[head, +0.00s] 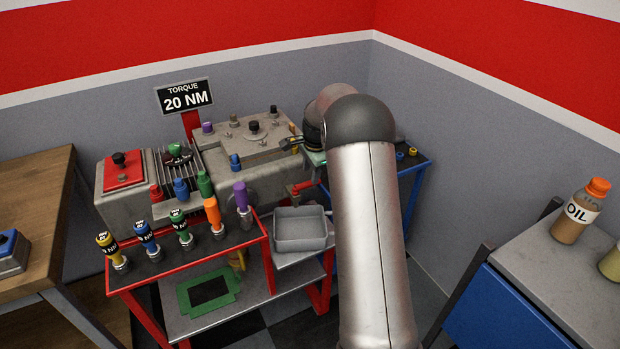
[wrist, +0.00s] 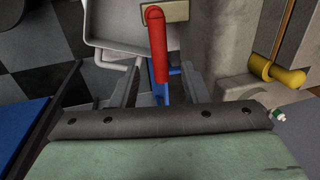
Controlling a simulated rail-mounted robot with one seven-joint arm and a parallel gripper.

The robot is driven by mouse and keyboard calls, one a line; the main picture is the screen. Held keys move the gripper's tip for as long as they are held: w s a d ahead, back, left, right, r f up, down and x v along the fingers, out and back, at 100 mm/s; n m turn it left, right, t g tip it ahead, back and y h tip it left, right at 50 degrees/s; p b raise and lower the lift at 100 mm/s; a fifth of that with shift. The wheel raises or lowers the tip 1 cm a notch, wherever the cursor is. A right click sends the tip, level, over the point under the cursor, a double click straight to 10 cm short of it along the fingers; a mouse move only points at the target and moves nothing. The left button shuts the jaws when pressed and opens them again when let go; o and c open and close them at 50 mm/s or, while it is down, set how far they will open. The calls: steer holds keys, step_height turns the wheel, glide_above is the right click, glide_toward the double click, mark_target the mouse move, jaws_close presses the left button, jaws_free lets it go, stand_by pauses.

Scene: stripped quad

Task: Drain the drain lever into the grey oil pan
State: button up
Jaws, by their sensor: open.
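The red drain lever (head: 302,187) sticks out low on the side of the grey engine block. In the wrist view the drain lever (wrist: 158,50) points down the picture from a pale mount. The grey oil pan (head: 300,243) sits on a shelf below it, and shows beside the lever at the top of the wrist view (wrist: 105,35). My gripper (wrist: 160,78) is open, with a dark finger on each side of the lever's lower end. I cannot tell whether they touch it. My arm hides much of this area in the head view.
A red tool cart (head: 190,262) with several coloured-handled tools stands to the left of the pan. A blue-sided cart (head: 412,165) stands behind my arm. A yellow-handled part (wrist: 285,76) is at the right in the wrist view. An oil bottle (head: 580,215) stands on the right bench.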

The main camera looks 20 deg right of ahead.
mark_target(310, 181)
steer(key=shift+w+f, duration=0.2)
steer(key=shift+f, duration=0.85)
steer(key=shift+w+f, duration=0.2)
steer(key=shift+f, duration=0.8)
jaws_close()
